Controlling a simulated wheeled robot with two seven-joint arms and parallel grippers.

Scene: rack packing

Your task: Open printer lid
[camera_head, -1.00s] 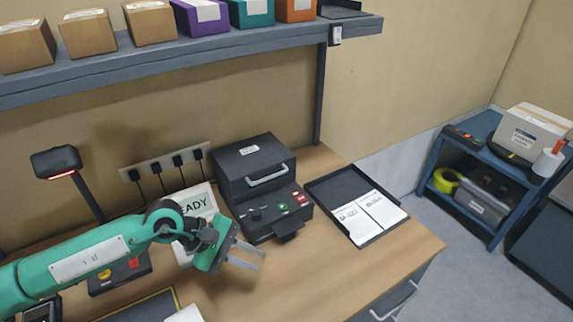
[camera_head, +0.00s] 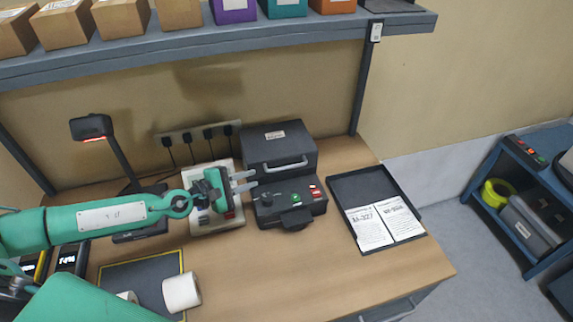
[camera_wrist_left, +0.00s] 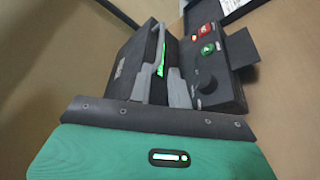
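The dark grey printer (camera_head: 306,207) stands on the bench, with buttons and a knob on its front panel. Its lid (camera_head: 278,142) looks closed and has a light grey bar handle (camera_head: 285,166) on its front. My left gripper (camera_head: 252,181) is open, just left of the handle and at the printer's left side. In the left wrist view the two fingers (camera_wrist_left: 163,92) point at the printer, and the handle (camera_wrist_left: 160,45) shows near the fingertips, roughly in line with the gap. I see no clear contact. My right gripper is not in view.
A black tray with printed sheets (camera_head: 393,226) lies right of the printer. A scanner on a stand (camera_head: 91,127) is at the left. A shelf with boxes (camera_head: 330,33) hangs above. The front right bench is clear.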

